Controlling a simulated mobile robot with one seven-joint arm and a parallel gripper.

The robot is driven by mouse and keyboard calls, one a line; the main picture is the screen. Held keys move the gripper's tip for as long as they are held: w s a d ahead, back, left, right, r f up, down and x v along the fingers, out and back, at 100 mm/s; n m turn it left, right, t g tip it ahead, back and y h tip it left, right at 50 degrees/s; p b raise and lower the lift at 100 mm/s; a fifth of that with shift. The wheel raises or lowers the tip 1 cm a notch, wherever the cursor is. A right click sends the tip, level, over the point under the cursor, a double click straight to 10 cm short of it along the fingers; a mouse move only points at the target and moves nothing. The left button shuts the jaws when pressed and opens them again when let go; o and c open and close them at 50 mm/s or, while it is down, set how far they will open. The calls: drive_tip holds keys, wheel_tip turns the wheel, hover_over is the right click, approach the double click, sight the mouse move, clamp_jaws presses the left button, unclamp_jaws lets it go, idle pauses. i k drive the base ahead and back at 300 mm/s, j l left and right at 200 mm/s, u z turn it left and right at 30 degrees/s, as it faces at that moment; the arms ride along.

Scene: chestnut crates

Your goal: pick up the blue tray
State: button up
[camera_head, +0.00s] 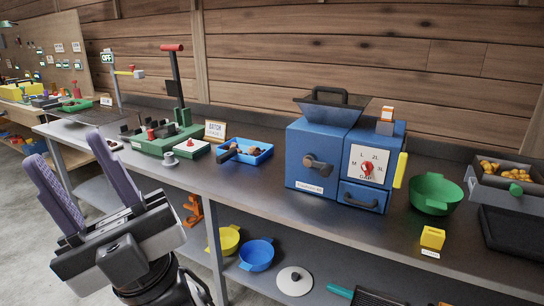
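The blue tray (262,159) sits on the dark counter, just left of a blue machine. It is small and shallow. Several brown round things lie in it, and a dark handle-like piece rests over its left side. My gripper (65,148) is at the lower left, in front of the counter, with its two purple fingers spread apart and pointing up and to the left. Nothing is between the fingers. The gripper is well to the left of the tray and apart from it.
A blue machine (318,158) with a dial stands right of the tray. A green press (160,145) and a small sign (215,130) stand to its left. A green bowl (436,192) and yellow block (432,238) are further right. The shelf below holds bowls (257,255) and a lid (294,281).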

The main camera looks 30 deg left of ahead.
sight(245, 151)
drive_tip(key=i+j, duration=0.1)
drive_tip(key=j, duration=0.3)
drive_tip(key=i+j+u, duration=0.15)
drive_tip(key=j, duration=0.3)
drive_tip(key=i+j, duration=0.1)
drive_tip(key=j, duration=0.3)
drive_tip(key=i+j+u, duration=0.15)
drive_tip(key=j, duration=0.3)
drive_tip(key=i+j, duration=0.1)
drive_tip(key=j, duration=0.3)
drive_tip(key=i+j+u, duration=0.1)
drive_tip(key=j, duration=0.3)
drive_tip(key=i+j+u, duration=0.1)
drive_tip(key=j, duration=0.25)
drive_tip(key=i+j, duration=0.1)
drive_tip(key=i, duration=0.15)
drive_tip(key=i+j, duration=0.15)
drive_tip(key=i, duration=0.15)
